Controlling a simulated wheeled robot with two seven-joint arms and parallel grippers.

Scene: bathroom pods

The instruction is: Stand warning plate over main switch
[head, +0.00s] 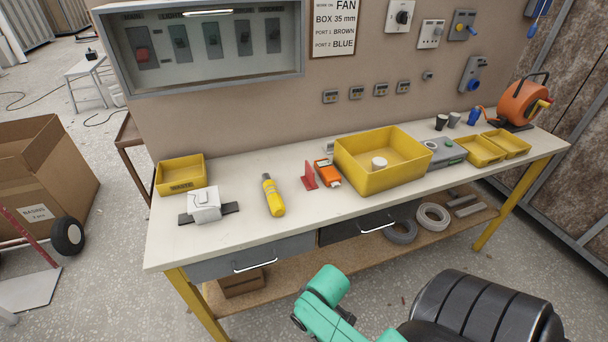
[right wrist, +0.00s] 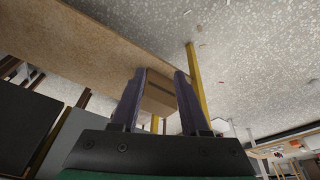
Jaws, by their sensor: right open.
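A small red plate (head: 309,176) stands on the workbench, between a yellow bottle and an orange device; it looks like the warning plate, but any marking is too small to read. A grey-framed switch panel (head: 205,45) is on the wall at the upper left. Its leftmost switch has a red knob (head: 142,54) and looks like the main switch; the labels above are hard to read. My right gripper (right wrist: 160,75) is open and empty in the right wrist view, with a cardboard box showing beyond its fingers. It is not seen in the head view. My left gripper is out of view.
The workbench (head: 240,229) also carries yellow bins (head: 370,181), a white device (head: 204,205), the yellow bottle (head: 272,196), the orange device (head: 327,172) and an orange reel (head: 520,102). Two drawers (head: 252,258) are under its front edge.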

